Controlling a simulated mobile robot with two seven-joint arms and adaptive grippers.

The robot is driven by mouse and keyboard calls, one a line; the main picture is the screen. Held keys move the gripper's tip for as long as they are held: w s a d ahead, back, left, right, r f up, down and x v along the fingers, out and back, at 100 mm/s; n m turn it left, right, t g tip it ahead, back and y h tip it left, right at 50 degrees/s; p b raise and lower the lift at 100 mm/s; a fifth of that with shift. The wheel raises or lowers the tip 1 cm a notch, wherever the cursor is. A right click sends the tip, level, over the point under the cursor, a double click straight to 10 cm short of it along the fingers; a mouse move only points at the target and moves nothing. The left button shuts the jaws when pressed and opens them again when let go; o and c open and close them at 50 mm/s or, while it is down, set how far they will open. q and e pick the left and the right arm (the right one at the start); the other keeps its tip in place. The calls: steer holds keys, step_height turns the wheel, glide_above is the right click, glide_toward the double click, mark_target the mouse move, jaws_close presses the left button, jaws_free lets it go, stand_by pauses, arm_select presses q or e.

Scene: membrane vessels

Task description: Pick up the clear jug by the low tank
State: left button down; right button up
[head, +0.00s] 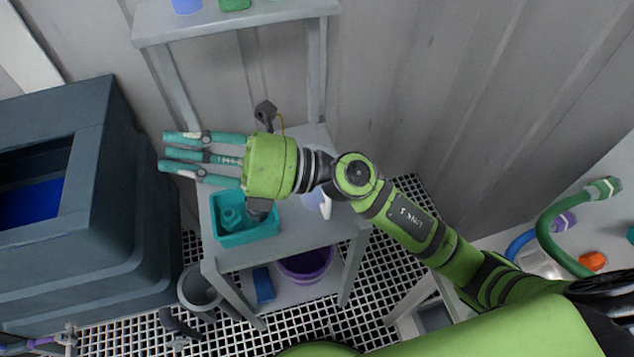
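My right gripper (163,153) reaches in from the right, over a small grey table, with its three teal fingers straight, apart and empty. The fingers point left toward a large dark tank (92,240) with blue inside. A pale, see-through vessel with a white handle (325,207) stands on the table behind my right wrist. It may be the clear jug; my arm hides most of it. The gripper is above and left of it, not touching it. My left gripper is not in view.
A teal tray (247,238) holding a teal item sits on the table (335,233). A purple bowl (306,265) and a blue item (263,286) are on its lower shelf. A grey bucket (196,288) stands beside it. A raised shelf (270,14) is behind. Hoses (548,232) lie right.

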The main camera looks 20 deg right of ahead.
step_height(320, 180, down, 5)
steer(key=s+a+n+g+h, duration=0.2)
steer(key=s+n+g+h, duration=0.1)
steer(key=n+g, duration=0.2)
steer(key=n+t+h, duration=0.1)
steer(key=n+h, duration=0.5)
steer(key=h, duration=1.3)
glide_above(328, 203)
step_height(328, 203, down, 17)
steer(key=shift+d+p, duration=0.1)
steer(key=shift+p, duration=0.2)
steer(key=shift+y, duration=0.3)
steer(key=f+p, duration=0.1)
steer(key=f, duration=0.1)
steer(key=f+p, duration=0.1)
steer(key=f, duration=0.1)
steer(key=f+p, duration=0.1)
steer(key=f, duration=0.1)
steer(key=shift+w, duration=0.25)
steer(key=shift+f, duration=0.25)
steer(key=shift+r, duration=0.1)
jaws_close()
